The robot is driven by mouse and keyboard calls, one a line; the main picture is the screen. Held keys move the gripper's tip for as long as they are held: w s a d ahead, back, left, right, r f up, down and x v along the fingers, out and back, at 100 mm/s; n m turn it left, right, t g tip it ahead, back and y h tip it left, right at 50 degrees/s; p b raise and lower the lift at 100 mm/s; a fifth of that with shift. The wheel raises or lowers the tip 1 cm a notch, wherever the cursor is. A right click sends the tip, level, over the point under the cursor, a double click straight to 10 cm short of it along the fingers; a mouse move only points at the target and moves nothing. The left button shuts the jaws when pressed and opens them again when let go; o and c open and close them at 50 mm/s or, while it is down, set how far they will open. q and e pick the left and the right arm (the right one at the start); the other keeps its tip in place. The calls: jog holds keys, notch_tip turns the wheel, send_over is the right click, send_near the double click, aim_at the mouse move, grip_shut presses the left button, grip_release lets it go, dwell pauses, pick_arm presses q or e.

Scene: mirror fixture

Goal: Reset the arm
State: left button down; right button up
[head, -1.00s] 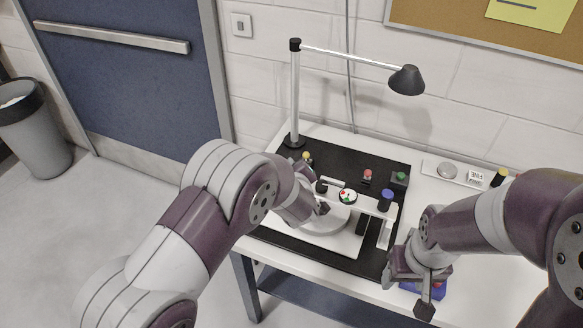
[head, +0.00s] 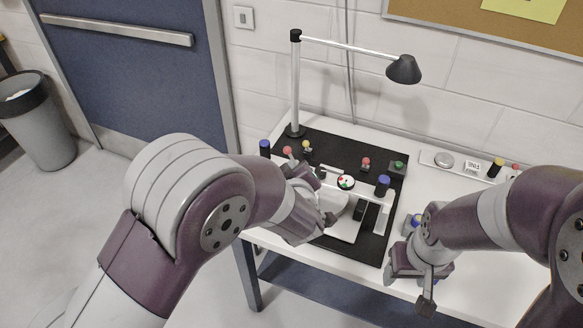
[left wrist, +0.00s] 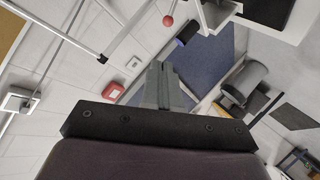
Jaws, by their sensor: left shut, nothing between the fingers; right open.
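My left arm comes in from the left in the head view. Its gripper (head: 328,218) is at the front of the black mat (head: 375,248), by the white fixture (head: 340,236). In the left wrist view the fingers (left wrist: 163,85) are together with nothing between them. My right gripper (head: 427,290) is open at the table's front right edge, pointing down, with a blue object (head: 413,221) partly hidden by that arm. My left arm hides part of the fixture and the mat's left side.
A lamp (head: 404,69) stands at the back of the table. Blue, red, yellow and green knobs stand around the mat, including a blue one (head: 382,185). A tray (head: 430,158) lies at the back right.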

pick_arm(q)
jog(key=s+d+f+m+g+h, duration=0.2)
jog(key=s+f+m+g+h, duration=0.45)
jog(key=s, duration=0.55)
jog(key=s+a+r+m+g+y, duration=0.1)
jog(key=s+a+g+y, duration=0.1)
jog(key=s+a, duration=0.2)
jog(key=s+a+r+m+g+y, duration=0.1)
jog(key=s+a, duration=0.4)
jog(key=a, duration=0.6)
jog(key=shift+m+g+y, duration=0.45)
jog(key=shift+g+y, duration=0.1)
jog(key=shift+g, duration=0.6)
